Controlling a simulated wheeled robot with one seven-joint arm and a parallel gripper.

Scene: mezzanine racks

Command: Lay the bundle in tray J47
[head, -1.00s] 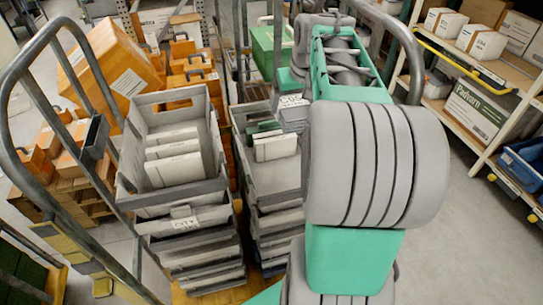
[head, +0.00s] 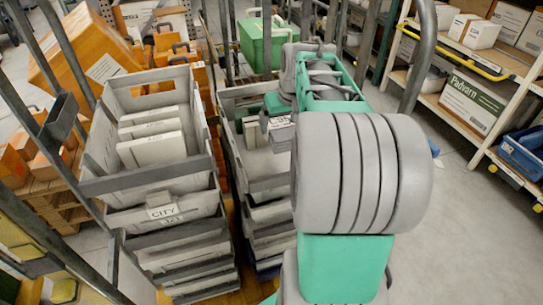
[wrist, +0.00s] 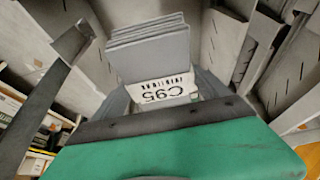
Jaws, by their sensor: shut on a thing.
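My gripper (head: 277,104), green, is at the end of my arm over the right-hand grey tray (head: 268,184). It is shut on a grey bundle (head: 282,136) of stacked flat pieces with a white label. The wrist view shows the bundle (wrist: 150,48) and its label, which seems to read C95 upside down; the fingertips are hard to make out there. A left-hand grey tray (head: 133,183) tops another stack and holds several white bundles (head: 150,140). Its label reads CITY with a smaller line, perhaps J23. I cannot read J47 anywhere. My arm hides part of the right-hand tray.
Grey cart rails (head: 60,40) stand at the left, close to the left-hand stack. Orange cases (head: 82,50) and a green case (head: 262,42) are behind. A shelf rack (head: 455,110) with boxes is at the right. The floor (head: 465,230) at right is clear.

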